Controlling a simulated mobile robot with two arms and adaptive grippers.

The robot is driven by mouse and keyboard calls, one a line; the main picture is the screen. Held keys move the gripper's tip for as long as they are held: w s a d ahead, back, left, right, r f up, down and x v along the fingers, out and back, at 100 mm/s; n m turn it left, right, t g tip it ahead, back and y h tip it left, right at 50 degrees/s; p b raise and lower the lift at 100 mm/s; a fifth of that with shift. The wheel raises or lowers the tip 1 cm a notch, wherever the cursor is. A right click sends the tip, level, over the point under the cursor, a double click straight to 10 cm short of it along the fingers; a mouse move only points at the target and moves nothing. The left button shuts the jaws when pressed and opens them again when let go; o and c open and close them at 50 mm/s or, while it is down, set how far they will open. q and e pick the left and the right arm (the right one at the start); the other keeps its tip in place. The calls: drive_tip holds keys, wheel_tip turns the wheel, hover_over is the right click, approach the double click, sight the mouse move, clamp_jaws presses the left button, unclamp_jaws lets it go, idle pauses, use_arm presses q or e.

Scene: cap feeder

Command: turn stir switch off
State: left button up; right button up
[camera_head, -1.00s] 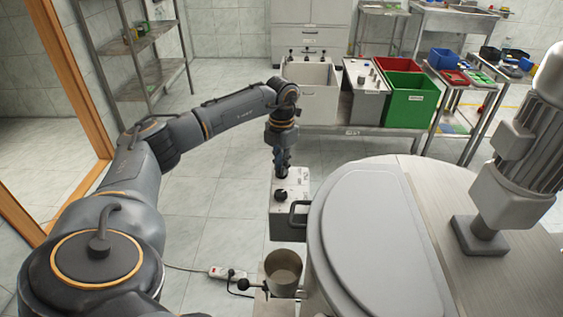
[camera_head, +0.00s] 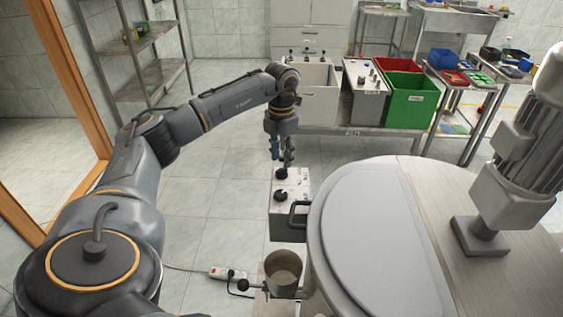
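A grey control box (camera_head: 289,222) with a light top panel stands left of the big round machine. Its panel has two black knobs, an upper knob (camera_head: 281,173) and a lower knob (camera_head: 280,195). The small labels beside them are too small to read, so I cannot tell which is the stir switch or how it is set. My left gripper (camera_head: 281,159) points down just above the upper knob. Its fingers are apart, with nothing between them, and the upper knob is in plain view below them. My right gripper is not in view.
The round grey lid (camera_head: 372,240) of the machine is right of the box. A metal cup (camera_head: 283,272) and a white power strip (camera_head: 227,272) are below and left. Behind stand a red bin (camera_head: 398,67) and a green bin (camera_head: 410,100). Floor left of the box is clear.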

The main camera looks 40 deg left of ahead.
sight(281, 168)
use_arm(q)
wheel_tip(281, 168, up, 9)
drive_tip(key=shift+f, duration=0.2)
idle(0.6)
